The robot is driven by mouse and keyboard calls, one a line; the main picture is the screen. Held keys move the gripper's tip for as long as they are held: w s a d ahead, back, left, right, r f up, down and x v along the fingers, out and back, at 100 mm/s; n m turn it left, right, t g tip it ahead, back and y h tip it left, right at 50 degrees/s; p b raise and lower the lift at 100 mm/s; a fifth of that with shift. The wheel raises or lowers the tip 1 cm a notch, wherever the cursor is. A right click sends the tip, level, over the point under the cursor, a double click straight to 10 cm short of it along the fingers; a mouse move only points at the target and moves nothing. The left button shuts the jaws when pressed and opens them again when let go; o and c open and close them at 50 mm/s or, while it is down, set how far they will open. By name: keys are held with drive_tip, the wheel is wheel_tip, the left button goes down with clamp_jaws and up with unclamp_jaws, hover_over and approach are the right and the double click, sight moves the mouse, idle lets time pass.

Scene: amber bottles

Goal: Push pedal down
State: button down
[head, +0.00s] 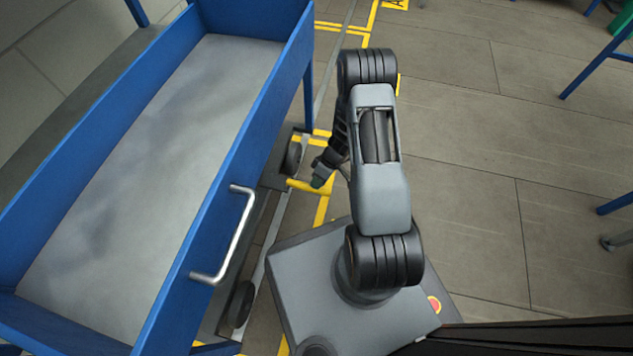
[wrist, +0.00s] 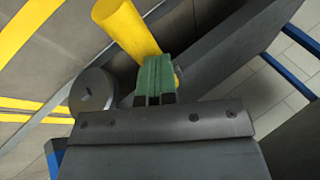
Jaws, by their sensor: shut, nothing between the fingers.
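The yellow pedal (head: 308,187) is a short bar sticking out low beside the blue cart, near its wheels. In the wrist view the pedal (wrist: 126,30) runs from the top down behind the fingertips. My gripper (head: 319,181) points down at the pedal, shut and empty. In the wrist view the green fingertips of my gripper (wrist: 155,78) are together and overlap the pedal's lower end, hiding part of it. I cannot tell whether they touch it.
The blue cart (head: 195,28) with a grey tray top (head: 150,150) and a metal handle (head: 225,240) stands at the left. A dark wheel (head: 241,304) is below it. Yellow lines (head: 321,212) mark the floor. Open floor (head: 470,150) lies to the right.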

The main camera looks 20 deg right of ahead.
drive_tip(key=shift+s+d+f, duration=0.1)
drive_tip(key=shift+d+f, duration=0.05)
drive_tip(key=shift+f, duration=0.4)
drive_tip(key=shift+s+d+f, duration=0.1)
drive_tip(key=shift+d+f, duration=0.05)
drive_tip(key=shift+f, duration=0.4)
idle(0.8)
drive_tip(key=shift+r, duration=0.2)
drive_tip(key=shift+w+a+r+p, duration=0.3)
drive_tip(key=shift+r+p, duration=0.3)
drive_tip(key=shift+r, duration=0.5)
drive_tip(key=shift+w+a+r+p, duration=0.15)
drive_tip(key=shift+a+r+p, duration=0.15)
drive_tip(key=shift+r+p, duration=0.6)
drive_tip(key=shift+w+a+r+p, duration=0.25)
drive_tip(key=shift+a+r+p, duration=0.1)
drive_tip(key=shift+r, duration=1)
drive_tip(key=r, duration=0.1)
drive_tip(key=r+p, duration=0.1)
drive_tip(key=r, duration=0.1)
drive_tip(key=w+a+r+p, duration=0.1)
drive_tip(key=shift+r, duration=0.35)
